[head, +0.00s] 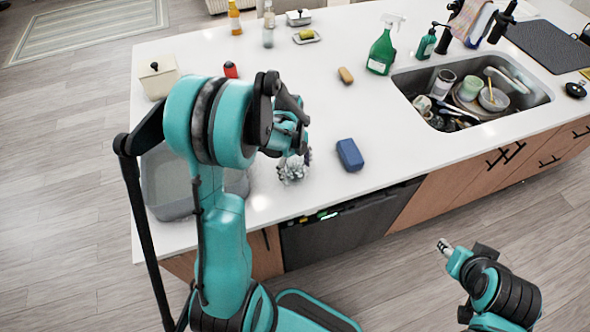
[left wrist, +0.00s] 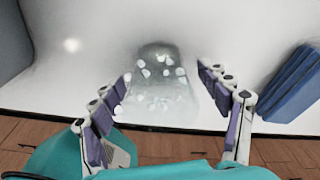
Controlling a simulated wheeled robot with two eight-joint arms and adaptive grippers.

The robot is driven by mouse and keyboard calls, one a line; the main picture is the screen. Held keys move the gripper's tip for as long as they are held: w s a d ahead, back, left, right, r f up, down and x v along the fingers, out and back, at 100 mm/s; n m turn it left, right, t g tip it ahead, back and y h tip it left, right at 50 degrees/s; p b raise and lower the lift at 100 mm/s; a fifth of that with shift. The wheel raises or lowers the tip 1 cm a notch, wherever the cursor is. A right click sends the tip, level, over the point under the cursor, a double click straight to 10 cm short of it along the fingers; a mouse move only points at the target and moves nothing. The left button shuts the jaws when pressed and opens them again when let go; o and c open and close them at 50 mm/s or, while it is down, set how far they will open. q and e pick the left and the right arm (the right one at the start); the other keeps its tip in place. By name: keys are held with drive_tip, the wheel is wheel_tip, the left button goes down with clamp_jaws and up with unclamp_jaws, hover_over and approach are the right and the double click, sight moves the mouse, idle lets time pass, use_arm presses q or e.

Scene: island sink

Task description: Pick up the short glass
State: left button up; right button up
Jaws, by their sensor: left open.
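The short glass (head: 291,170) is clear with pale dots and stands on the white counter near its front edge. In the left wrist view the glass (left wrist: 160,85) shows ahead, centred between the fingers. My left gripper (head: 300,156) is open above and beside the glass, and its arm hides part of the area. In the left wrist view both fingers of this gripper (left wrist: 164,76) are spread, with the glass between their tips in the picture. I cannot tell whether they touch it. My right gripper (head: 446,248) is off the counter, low at the right; its jaw state is unclear.
A blue block (head: 350,155) lies just right of the glass and also shows in the left wrist view (left wrist: 292,88). A grey bin (head: 167,186) is at left. The sink (head: 522,101) holds dishes. A green spray bottle (head: 381,52) stands beside it. The middle counter is mostly clear.

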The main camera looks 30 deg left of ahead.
use_arm(q)
drive_tip(key=c, duration=1.4)
drive_tip(key=shift+r, duration=0.1)
